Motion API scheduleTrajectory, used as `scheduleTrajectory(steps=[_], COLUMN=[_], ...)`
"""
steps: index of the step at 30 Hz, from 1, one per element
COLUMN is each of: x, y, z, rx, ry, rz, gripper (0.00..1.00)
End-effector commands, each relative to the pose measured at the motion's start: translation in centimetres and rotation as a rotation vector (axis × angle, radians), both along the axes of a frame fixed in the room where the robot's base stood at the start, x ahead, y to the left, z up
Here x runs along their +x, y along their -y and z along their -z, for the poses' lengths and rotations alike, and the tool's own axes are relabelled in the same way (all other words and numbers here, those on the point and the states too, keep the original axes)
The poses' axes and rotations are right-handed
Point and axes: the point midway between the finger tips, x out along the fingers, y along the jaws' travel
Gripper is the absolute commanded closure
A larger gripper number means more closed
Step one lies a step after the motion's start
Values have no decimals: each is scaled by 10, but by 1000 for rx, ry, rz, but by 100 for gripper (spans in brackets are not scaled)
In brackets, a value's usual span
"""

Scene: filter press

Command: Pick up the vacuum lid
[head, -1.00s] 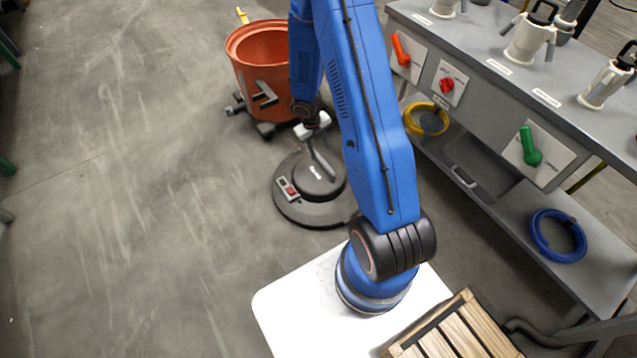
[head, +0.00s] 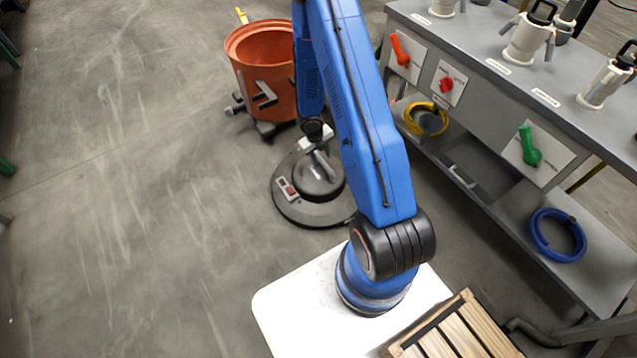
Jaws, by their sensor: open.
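The vacuum lid (head: 297,207) is a dark grey round disc lying flat on the floor, left of my blue arm. It has a raised dark centre, a small panel with a red switch on its left side and a light grey bar handle across the top. My gripper (head: 317,147) is open, just over the far end of the handle. My wrist and forearm partly cover it, so its fingers are hard to make out. I cannot tell whether they touch the handle. The lid's right edge is partly behind my arm.
An open orange drum (head: 262,75) on a dark wheeled base stands just behind the lid. A grey bench (head: 480,75) with coloured valve handles and pump fittings runs along the right; a yellow hose (head: 427,119) and blue hose (head: 558,236) lie on its shelf. The floor at left is clear.

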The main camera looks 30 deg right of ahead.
Motion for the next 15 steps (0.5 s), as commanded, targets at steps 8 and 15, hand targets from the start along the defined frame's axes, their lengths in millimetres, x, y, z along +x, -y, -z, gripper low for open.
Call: scheduleTrajectory(steps=[8, 15], x=[-1, -1], y=[4, 8], z=[27, 44], rx=[1, 1], ry=[-2, -1], rz=[-2, -1], gripper=[60, 60])
